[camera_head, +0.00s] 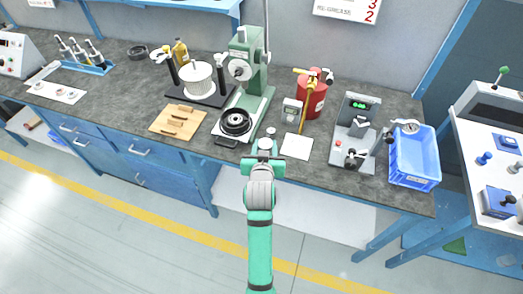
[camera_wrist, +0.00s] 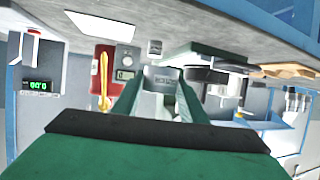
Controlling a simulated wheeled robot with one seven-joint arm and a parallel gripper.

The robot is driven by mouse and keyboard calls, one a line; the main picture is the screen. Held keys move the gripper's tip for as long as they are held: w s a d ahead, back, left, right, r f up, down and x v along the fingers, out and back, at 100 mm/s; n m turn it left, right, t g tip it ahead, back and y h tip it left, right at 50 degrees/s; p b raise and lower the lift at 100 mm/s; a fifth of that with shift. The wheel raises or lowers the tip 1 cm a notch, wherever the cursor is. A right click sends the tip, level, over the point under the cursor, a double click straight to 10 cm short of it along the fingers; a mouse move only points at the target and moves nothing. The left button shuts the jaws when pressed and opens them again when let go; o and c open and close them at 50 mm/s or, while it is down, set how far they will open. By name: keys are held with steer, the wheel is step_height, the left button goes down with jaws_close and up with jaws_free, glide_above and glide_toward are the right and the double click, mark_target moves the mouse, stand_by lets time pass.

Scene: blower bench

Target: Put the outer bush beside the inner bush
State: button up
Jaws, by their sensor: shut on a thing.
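My gripper (camera_head: 266,145) is in front of the bench's front edge, just below and right of the green press. In the wrist view its two green fingers (camera_wrist: 163,88) close on a small grey metal piece (camera_wrist: 163,77) with dark marks on its face. It looks like a bush, but I cannot tell whether it is the outer or the inner one. Several small parts lie on a white mat (camera_head: 57,93) at the far left of the bench; they are too small to identify. A blank white pad (camera_head: 297,147) lies right of my gripper and also shows in the wrist view (camera_wrist: 100,26).
The green press (camera_head: 245,68) stands behind a black round part (camera_head: 235,122). A wooden board (camera_head: 177,122) lies to the left. A red can (camera_head: 311,97), a device with a green display (camera_head: 357,115) and a blue crate (camera_head: 414,160) stand to the right.

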mark_target(264, 145)
steer(key=w+f, duration=0.3)
steer(key=shift+w+a+f, duration=0.25)
steer(key=shift+w+f, duration=0.05)
steer(key=f, duration=0.3)
steer(key=shift+a, duration=0.3)
steer(key=shift+d+f, duration=0.2)
steer(key=shift+d, duration=0.35)
steer(key=shift+a+f, duration=0.1)
steer(key=shift+a, duration=0.05)
steer(key=o, duration=1.2)
steer(key=shift+a, duration=0.15)
